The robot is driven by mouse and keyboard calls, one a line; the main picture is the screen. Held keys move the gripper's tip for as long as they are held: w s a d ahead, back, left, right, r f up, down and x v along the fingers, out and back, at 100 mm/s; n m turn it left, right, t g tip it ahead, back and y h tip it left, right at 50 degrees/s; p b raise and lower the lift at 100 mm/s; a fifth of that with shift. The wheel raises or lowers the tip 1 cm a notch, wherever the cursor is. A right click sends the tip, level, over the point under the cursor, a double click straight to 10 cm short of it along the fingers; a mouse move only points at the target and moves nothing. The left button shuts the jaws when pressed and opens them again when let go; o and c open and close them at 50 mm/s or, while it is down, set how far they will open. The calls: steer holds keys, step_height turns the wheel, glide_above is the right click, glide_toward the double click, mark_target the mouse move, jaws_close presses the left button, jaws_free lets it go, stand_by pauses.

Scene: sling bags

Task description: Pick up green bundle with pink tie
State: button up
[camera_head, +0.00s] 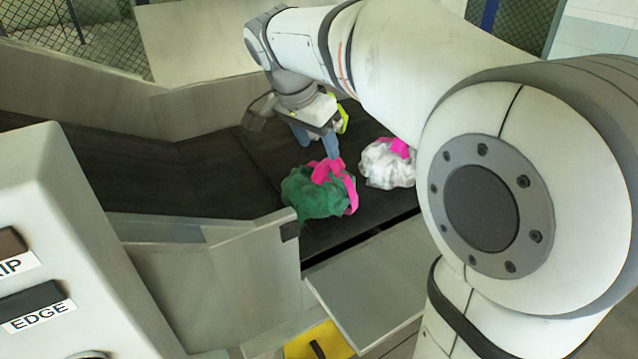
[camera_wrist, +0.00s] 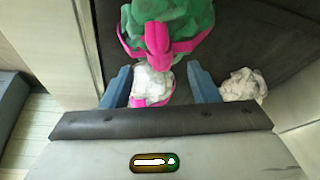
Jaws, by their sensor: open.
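The green bundle (camera_head: 310,203) lies on the dark conveyor belt with its pink tie (camera_head: 327,171) on top and down its right side. In the wrist view the green bundle (camera_wrist: 195,15) is at the top, with the pink tie (camera_wrist: 158,40) toward me; its far part is cut off. My gripper (camera_head: 317,150) is open, with blue fingers, above and behind the bundle in the head view. In the wrist view my gripper (camera_wrist: 159,72) has a white bundle with a pink tie (camera_wrist: 153,84) showing between its fingers; I cannot tell their height difference. The green bundle is beyond the fingertips.
Another white bundle with pink (camera_head: 385,168) lies right of the green one, and outside the right finger in the wrist view (camera_wrist: 242,84). Metal side walls (camera_head: 250,255) edge the belt (camera_head: 215,180). The belt left of the green bundle is bare.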

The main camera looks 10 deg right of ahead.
mark_target(323, 164)
steer(key=x, duration=0.3)
steer(key=p+x, duration=0.1)
steer(key=x, duration=0.1)
steer(key=shift+s+a+f, duration=0.1)
steer(key=shift+s+f, duration=0.1)
steer(key=shift+f, duration=0.15)
jaws_close()
steer(key=shift+r, duration=0.1)
stand_by(0.3)
